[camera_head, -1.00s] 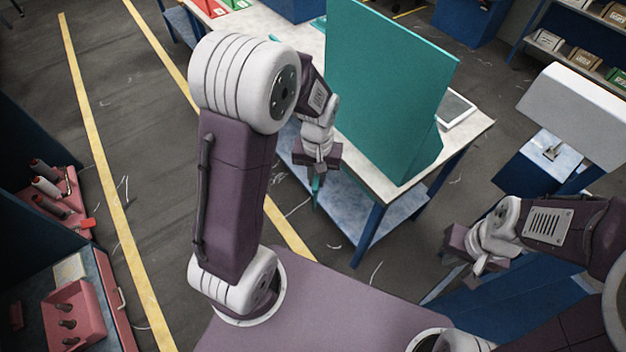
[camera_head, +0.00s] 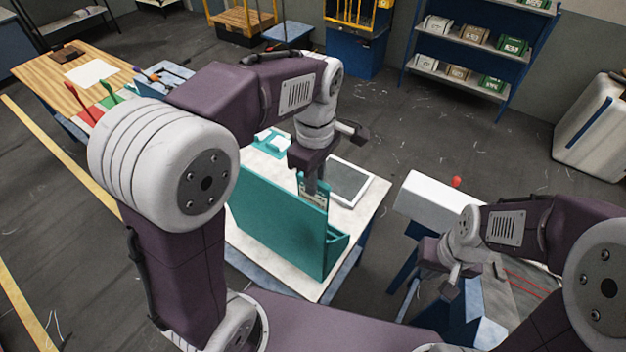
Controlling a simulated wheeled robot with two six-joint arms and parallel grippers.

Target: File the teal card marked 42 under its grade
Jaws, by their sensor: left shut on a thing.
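My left gripper (camera_head: 312,184) is shut on a teal card (camera_head: 314,198) with a pale printed patch. I cannot read its number. The card hangs upright at the right part of a teal holder (camera_head: 270,229) on the white-topped table. The holder has a tall flat panel and a low open compartment at its right end. The card overlaps the holder in the view, and I cannot tell whether it touches it or is inside. My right gripper (camera_head: 448,272) is low at the right, away from the holder; its jaw gap is unclear. No grade label is readable.
A tablet (camera_head: 349,183) lies on the table behind the card, with small teal and white items (camera_head: 270,141) beyond. A white machine housing (camera_head: 430,198) stands to the right. Shelves with boxes (camera_head: 482,45) are at the back. A wooden table (camera_head: 75,75) is at the far left.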

